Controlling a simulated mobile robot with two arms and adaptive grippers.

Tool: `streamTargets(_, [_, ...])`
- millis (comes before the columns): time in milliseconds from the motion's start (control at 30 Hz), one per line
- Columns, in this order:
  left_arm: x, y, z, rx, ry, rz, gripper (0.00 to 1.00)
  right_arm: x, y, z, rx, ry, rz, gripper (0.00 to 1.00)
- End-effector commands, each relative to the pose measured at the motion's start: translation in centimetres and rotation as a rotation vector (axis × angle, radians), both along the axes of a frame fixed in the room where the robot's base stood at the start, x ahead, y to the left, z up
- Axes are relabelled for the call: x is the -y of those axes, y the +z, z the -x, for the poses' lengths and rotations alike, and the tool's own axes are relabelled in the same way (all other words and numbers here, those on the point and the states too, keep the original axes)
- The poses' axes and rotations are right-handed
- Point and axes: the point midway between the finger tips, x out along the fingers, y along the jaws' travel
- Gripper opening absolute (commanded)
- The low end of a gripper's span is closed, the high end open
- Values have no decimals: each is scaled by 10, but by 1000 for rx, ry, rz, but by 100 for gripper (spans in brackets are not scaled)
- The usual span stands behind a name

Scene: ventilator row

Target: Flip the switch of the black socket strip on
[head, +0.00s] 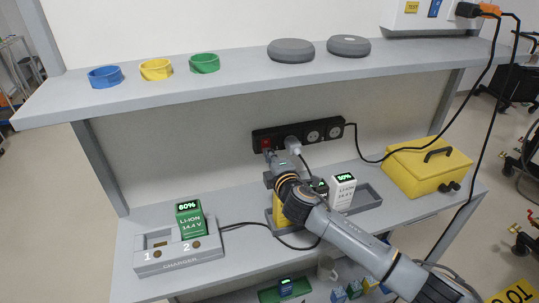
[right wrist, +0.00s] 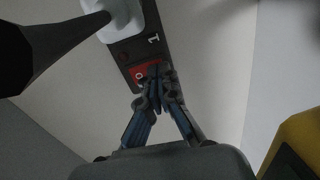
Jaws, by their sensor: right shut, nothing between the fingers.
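The black socket strip (head: 318,130) is mounted on the back panel under the upper shelf. Its red switch (head: 266,144) is at the strip's left end. My right gripper (head: 270,157) is just below and in front of the switch. In the right wrist view, the shut, empty fingertips (right wrist: 157,76) overlap the red switch (right wrist: 140,73) and hide part of it. I cannot tell whether they touch it or which way the rocker is tipped. My left gripper is not in view.
A pale plug (head: 292,144) sits in the strip right beside the switch. Below stand a charger (head: 180,262) with a green battery (head: 190,222), a grey tray (head: 367,198) with a white battery (head: 342,191), and a yellow box (head: 425,168). The upper shelf (head: 235,76) overhangs the strip.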

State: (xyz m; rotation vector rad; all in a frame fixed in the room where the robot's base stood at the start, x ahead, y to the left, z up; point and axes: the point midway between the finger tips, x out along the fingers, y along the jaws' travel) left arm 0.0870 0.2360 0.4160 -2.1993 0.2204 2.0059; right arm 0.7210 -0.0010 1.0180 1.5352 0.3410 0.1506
Motion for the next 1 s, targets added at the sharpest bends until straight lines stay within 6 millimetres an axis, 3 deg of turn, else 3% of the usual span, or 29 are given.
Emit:
streamTargets(267, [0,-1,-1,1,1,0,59,0,0,0,1,0,0,0])
streamTargets(467, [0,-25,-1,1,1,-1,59,-2,-9,-3,34,1,-13,0])
streamTargets(733, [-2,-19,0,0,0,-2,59,-2,-1,-3,38,1,-13,0])
streamTargets(1000, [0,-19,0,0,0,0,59,7,0,21,38,2,-15,0])
